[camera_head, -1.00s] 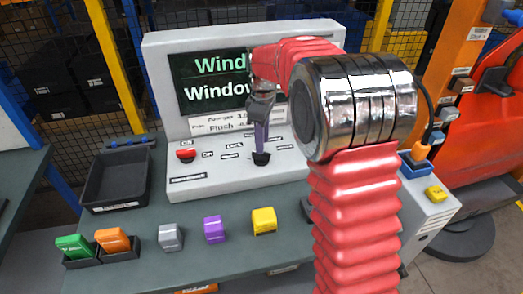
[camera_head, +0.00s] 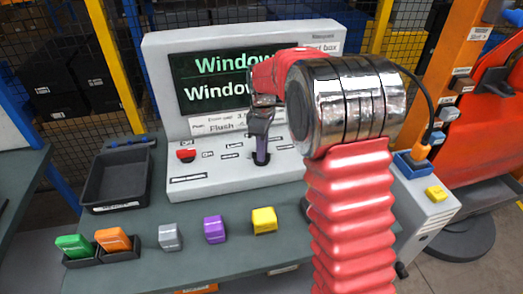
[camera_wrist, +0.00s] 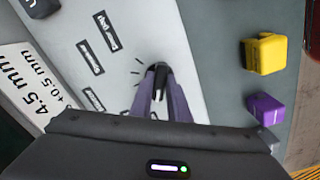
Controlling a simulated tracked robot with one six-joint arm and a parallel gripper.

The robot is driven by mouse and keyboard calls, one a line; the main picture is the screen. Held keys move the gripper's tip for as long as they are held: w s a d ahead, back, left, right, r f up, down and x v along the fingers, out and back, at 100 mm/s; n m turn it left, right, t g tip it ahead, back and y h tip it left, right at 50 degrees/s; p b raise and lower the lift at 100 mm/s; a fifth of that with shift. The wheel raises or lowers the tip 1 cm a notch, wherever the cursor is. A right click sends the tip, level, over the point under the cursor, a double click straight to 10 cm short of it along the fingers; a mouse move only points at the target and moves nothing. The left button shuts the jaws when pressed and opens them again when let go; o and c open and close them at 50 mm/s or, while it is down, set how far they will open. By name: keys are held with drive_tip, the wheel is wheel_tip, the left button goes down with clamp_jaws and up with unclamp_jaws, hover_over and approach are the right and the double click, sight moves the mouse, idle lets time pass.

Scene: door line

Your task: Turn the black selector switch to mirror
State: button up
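The black selector switch (camera_wrist: 158,69) sits on the sloping light-grey panel (camera_wrist: 125,20) of a console, with short tick marks around it. In the wrist view the two grey-purple fingers of my gripper (camera_wrist: 160,88) come together on either side of its black knob, apparently gripping it. In the head view my gripper (camera_head: 261,153) points down onto the switch, whose base shows dark under the fingertips. The fingers hide much of the knob, so I cannot tell which label it points at. The small labels around it are too blurred to read.
The console screen (camera_head: 215,90) stands behind the switch, with a red button (camera_head: 186,155) to the left. A black tray (camera_head: 116,180) and several coloured blocks, including a purple one (camera_head: 214,229) and a yellow one (camera_head: 264,220), are on the bench (camera_head: 150,275).

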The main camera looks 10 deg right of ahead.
clamp_jaws()
drive_tip(key=shift+a, duration=0.1)
drive_tip(key=shift+m, duration=0.3)
drive_tip(key=m, duration=0.4)
drive_tip(key=shift+m, duration=0.4)
drive_tip(key=m, duration=0.6)
drive_tip(key=shift+m, duration=0.3)
drive_tip(key=o, duration=0.5)
unclamp_jaws()
